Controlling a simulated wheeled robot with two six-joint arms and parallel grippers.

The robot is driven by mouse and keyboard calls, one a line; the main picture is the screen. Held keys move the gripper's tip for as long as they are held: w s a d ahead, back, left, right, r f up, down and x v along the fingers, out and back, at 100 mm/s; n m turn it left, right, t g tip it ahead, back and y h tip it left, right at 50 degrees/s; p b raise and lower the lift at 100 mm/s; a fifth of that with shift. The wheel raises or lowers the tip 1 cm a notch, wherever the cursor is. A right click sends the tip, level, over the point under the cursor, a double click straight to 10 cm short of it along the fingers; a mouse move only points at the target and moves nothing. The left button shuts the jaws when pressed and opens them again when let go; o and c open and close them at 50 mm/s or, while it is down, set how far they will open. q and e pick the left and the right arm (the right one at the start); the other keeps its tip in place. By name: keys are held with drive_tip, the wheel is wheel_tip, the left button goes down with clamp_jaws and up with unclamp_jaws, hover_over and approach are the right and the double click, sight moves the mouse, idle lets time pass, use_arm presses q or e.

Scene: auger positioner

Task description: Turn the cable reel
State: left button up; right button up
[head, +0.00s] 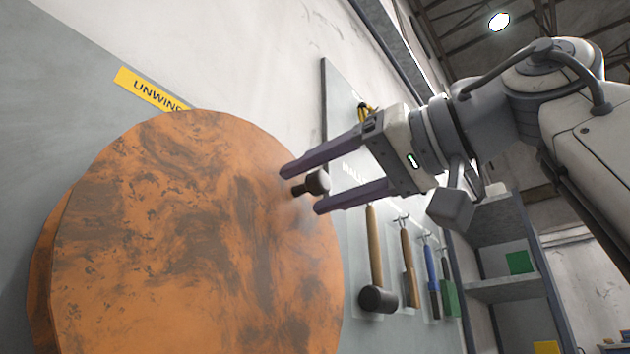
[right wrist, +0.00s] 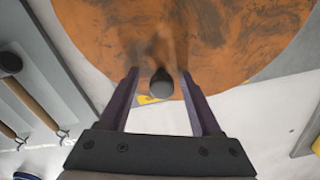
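The cable reel (head: 190,240) is a large rusty orange disc mounted upright near the wall, with a second disc edge behind it. A dark round-ended crank handle (head: 313,183) sticks out from the reel face near its upper right edge. My right gripper (head: 298,191) is open, its two purple fingers on either side of the handle. In the right wrist view the reel (right wrist: 195,35) fills the top, and the handle knob (right wrist: 161,82) sits between the spread fingers (right wrist: 158,85), with a gap on each side. My left gripper is not in view.
A yellow sign reading "UNWIN…" (head: 150,90) is partly hidden behind the reel. To the right, a tool board holds a mallet (head: 377,298) and several other hanging tools. Metal shelves (head: 505,288) stand farther right.

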idle(0.3)
drive_tip(key=shift+s+d, duration=0.35)
drive_tip(key=shift+d, duration=0.25)
drive_tip(key=v, duration=0.9)
idle(0.5)
drive_tip(key=shift+s+a, duration=0.1)
drive_tip(key=shift+s, duration=0.05)
idle(0.5)
